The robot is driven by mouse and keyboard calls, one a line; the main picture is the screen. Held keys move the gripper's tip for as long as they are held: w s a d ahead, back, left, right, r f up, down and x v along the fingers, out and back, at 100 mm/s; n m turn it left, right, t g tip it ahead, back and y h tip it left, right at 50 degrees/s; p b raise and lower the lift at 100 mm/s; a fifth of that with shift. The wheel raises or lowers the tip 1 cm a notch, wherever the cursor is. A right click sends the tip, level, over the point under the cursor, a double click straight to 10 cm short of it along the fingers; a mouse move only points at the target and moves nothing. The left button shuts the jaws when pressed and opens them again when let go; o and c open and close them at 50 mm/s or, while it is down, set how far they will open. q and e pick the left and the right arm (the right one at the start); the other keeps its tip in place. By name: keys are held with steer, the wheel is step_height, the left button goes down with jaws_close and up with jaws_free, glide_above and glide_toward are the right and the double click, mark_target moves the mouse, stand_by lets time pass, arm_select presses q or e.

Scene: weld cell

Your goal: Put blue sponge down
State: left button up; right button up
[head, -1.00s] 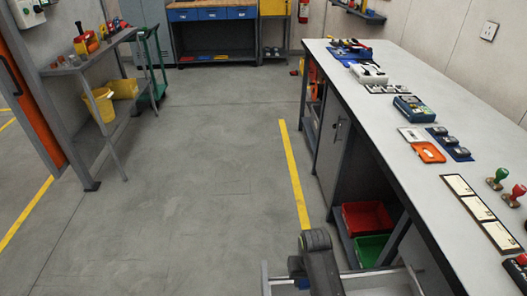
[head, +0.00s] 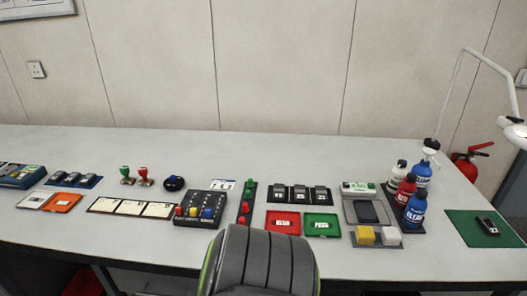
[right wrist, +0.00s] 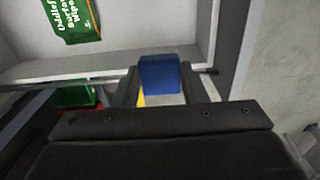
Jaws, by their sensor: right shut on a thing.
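The blue sponge (right wrist: 160,74) is held between the fingers of my right gripper (right wrist: 159,86) in the right wrist view. The gripper is shut on it, and the sponge is clear of the bench top. In the head view the gripper and the blue sponge do not show; a dark part of my arm rises at the bottom centre. My left gripper is not in view.
The long grey bench (head: 140,250) carries red (head: 283,222) and green (head: 321,224) trays, and bottles (head: 413,208) to the right. A green mat (head: 475,229) holds a small dark device. A green wipes pack (right wrist: 72,18) lies in a pale tray in the wrist view.

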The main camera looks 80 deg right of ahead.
arm_select(q)
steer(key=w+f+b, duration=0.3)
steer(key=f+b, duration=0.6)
steer(key=b, duration=0.2)
arm_select(e)
step_height(320, 180, down, 18)
steer(key=shift+f+b, duration=0.1)
steer(key=shift+b, duration=0.9)
steer(key=shift+f+b, duration=0.7)
steer(key=shift+f, duration=1.1)
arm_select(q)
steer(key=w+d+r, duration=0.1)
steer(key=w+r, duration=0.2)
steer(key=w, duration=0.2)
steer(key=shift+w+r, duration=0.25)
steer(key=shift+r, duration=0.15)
arm_select(e)
steer(key=shift+f, duration=0.35)
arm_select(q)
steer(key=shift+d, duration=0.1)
arm_select(e)
steer(key=shift+f, duration=0.1)
steer(key=o, duration=0.6)
steer(key=shift+f, duration=0.1)
steer(key=o, duration=0.4)
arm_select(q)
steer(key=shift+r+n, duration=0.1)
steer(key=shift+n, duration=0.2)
arm_select(e)
steer(key=shift+o, duration=0.2)
